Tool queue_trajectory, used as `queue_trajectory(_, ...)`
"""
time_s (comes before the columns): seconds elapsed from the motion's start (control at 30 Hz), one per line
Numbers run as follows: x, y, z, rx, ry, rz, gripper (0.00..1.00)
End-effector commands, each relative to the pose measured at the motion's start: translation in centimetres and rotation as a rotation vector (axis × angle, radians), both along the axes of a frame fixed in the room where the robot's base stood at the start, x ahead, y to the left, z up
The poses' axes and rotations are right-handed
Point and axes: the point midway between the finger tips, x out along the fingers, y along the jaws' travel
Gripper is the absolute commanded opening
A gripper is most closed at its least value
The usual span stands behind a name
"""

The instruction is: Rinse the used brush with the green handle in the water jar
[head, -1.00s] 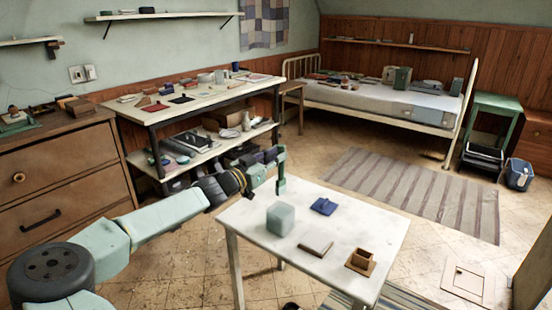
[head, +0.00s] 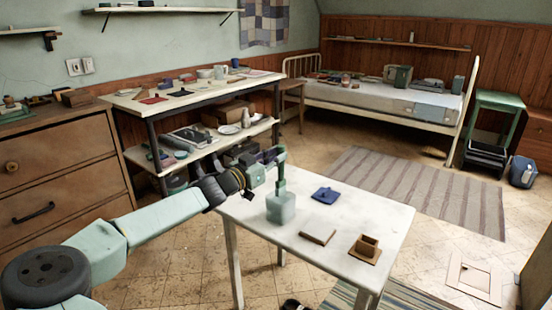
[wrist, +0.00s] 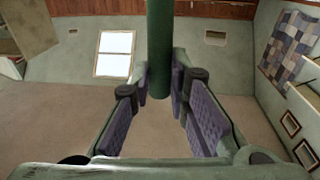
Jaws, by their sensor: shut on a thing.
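My gripper (head: 281,160) is above the white table and is shut on the brush, whose thick green handle (wrist: 159,40) stands between the purple finger pads in the wrist view. In the head view, the brush (head: 281,178) hangs roughly upright, with its lower end at the top of the pale green, translucent water jar (head: 281,210). The bristles are hidden, and I cannot tell how far the brush reaches into the jar. The jar stands upright near the back left of the table.
On the white table (head: 350,215) are a blue item (head: 325,195), a flat brown block (head: 318,237) and a small open wooden box (head: 367,247), all right of the jar. A cluttered workbench (head: 200,92) stands behind my arm. A striped rug (head: 420,190) lies beyond the table.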

Motion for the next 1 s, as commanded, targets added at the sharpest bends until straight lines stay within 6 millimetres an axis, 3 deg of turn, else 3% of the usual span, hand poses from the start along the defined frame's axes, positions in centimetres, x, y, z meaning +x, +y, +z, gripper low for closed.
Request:
queue_trajectory(0.43,0.0,0.0,-3.5,-0.001,-0.001,0.0,0.0)
queue_trajectory(1.0,-0.1,0.1,-3.9,0.0,0.0,0.0,0.0)
